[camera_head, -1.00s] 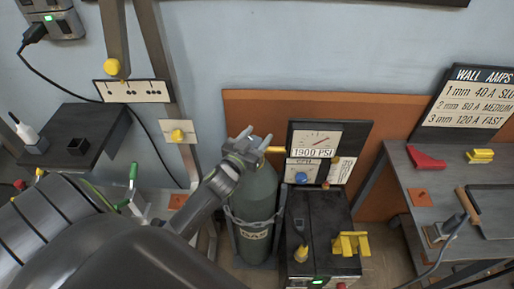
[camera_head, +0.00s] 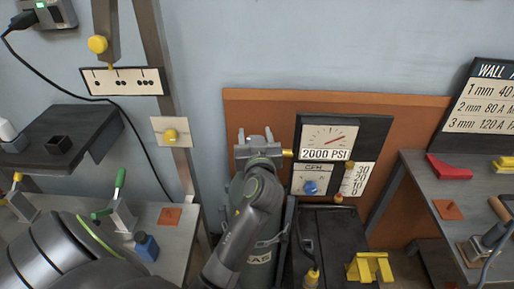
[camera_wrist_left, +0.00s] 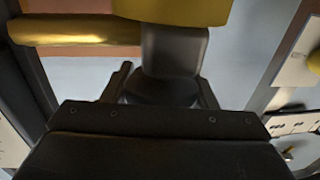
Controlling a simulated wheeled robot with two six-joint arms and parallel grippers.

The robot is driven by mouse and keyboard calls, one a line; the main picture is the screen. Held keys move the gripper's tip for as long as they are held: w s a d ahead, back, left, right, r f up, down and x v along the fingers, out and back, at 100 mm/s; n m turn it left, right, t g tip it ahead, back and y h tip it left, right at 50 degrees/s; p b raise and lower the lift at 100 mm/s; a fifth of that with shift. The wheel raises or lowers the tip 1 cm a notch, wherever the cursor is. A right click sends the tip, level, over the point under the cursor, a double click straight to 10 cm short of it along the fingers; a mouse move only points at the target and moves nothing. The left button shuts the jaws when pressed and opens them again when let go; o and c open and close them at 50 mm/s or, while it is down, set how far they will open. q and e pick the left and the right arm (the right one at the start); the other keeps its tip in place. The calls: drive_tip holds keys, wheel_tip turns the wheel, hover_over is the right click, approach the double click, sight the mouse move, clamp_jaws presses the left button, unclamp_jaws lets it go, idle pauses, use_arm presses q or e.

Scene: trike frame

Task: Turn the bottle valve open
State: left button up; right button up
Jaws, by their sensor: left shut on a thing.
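In the left wrist view, the gripper (camera_wrist_left: 163,92) is shut on a dark grey, round valve part (camera_wrist_left: 172,50) with a yellow piece (camera_wrist_left: 172,9) at the picture's top edge. A brass tube (camera_wrist_left: 65,29) runs off to the left. The pressure gauge (camera_head: 328,138) reads 2000 PSI. My right gripper is not in view.
A flow panel marked CFH (camera_head: 306,178) with a blue knob sits under the gauge. A black machine (camera_head: 330,225) with a yellow bracket (camera_head: 369,267) stands right of the bottle. A workbench (camera_head: 440,190) is at right, and a dark shelf (camera_head: 75,140) is at left.

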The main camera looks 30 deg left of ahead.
use_arm(q)
drive_tip(key=n+g+y+b, duration=0.2)
drive_tip(key=g+y+b, duration=0.1)
drive_tip(key=shift+a+f+n, duration=0.1)
drive_tip(key=shift+f+n, duration=0.05)
drive_tip(key=shift+n, duration=0.25)
drive_tip(key=shift+s+n+g+y+b, duration=0.1)
drive_tip(key=shift+n+g+y+b, duration=0.2)
drive_tip(key=shift+g+b, duration=0.2)
drive_tip(key=shift+n+g+b, duration=0.3)
drive_tip(key=shift+g, duration=0.1)
drive_tip(key=n+g+y+b, duration=0.1)
drive_tip(key=n+g+b, duration=0.1)
drive_tip(key=g, duration=0.1)
drive_tip(key=n+g+y+b, duration=0.1)
drive_tip(key=g, duration=0.1)
drive_tip(key=shift+s+a+n+y, duration=0.2)
drive_tip(key=shift+s+n+y, duration=0.1)
drive_tip(key=shift+s+n, duration=0.1)
drive_tip(key=shift+r+n+g+b, duration=0.2)
drive_tip(key=shift+n+g+b, duration=0.25)
drive_tip(key=shift+g, duration=0.35)
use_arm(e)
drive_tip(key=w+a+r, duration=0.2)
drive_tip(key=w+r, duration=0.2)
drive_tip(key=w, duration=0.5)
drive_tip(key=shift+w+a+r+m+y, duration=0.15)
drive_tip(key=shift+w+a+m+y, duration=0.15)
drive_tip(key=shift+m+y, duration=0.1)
